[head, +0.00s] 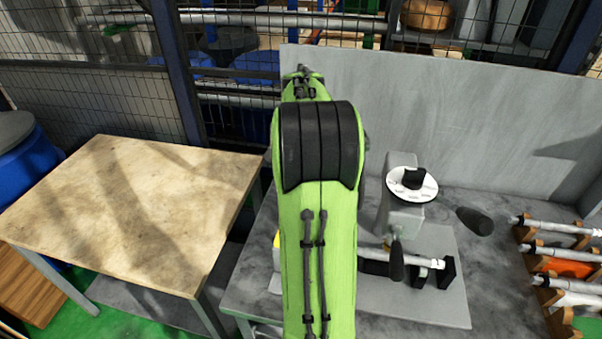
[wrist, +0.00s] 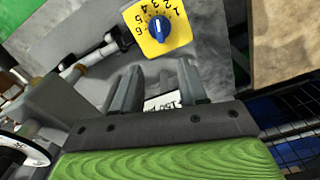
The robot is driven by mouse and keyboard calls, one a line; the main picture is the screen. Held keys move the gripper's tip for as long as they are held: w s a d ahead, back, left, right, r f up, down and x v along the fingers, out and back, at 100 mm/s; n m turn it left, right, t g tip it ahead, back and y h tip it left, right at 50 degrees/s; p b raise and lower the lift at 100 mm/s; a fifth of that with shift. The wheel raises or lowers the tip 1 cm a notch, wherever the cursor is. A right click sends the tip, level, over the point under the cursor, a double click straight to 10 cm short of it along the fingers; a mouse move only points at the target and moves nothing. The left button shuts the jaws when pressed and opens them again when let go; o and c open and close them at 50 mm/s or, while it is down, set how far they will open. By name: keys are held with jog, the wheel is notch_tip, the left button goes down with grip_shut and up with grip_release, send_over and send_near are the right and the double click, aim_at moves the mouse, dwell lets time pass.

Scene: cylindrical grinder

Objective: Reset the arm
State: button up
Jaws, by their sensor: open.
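My green arm with a black joint cover stands upright in the middle of the head view and hides part of the bench behind it. My gripper (wrist: 158,92) shows in the wrist view, with its two grey fingers apart and nothing between them. Beyond the fingers are a yellow dial plate with a blue knob (wrist: 157,28) and a white label with dark lettering (wrist: 161,102). In the head view my gripper is hidden behind the arm.
The grinder (head: 404,215) with a white dial (head: 412,184) and black handles stands right of my arm. A rack of metal shafts (head: 560,255) is at far right. A bare wooden table (head: 130,205) stands at left. A grey panel (head: 450,120) and mesh fence close the back.

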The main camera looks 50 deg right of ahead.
jog(key=shift+r, duration=0.1)
dwell(0.5)
jog(key=a+r+n+t, duration=0.1)
jog(key=a+r+n, duration=0.15)
jog(key=a, duration=0.45)
jog(key=a+r+n+t+h, duration=0.1)
jog(key=a+r+n, duration=0.15)
jog(key=a, duration=0.45)
jog(key=a+r+n+t, duration=0.1)
jog(key=a+r+n, duration=0.1)
jog(key=a+n, duration=0.35)
jog(key=s+a+f+n+t+y, duration=0.1)
jog(key=s+a+f+n+t, duration=0.1)
jog(key=s+a+n, duration=0.4)
jog(key=s+a, duration=0.3)
jog(key=a, duration=0.2)
jog(key=shift+a+t, duration=0.25)
jog(key=shift+t, duration=0.05)
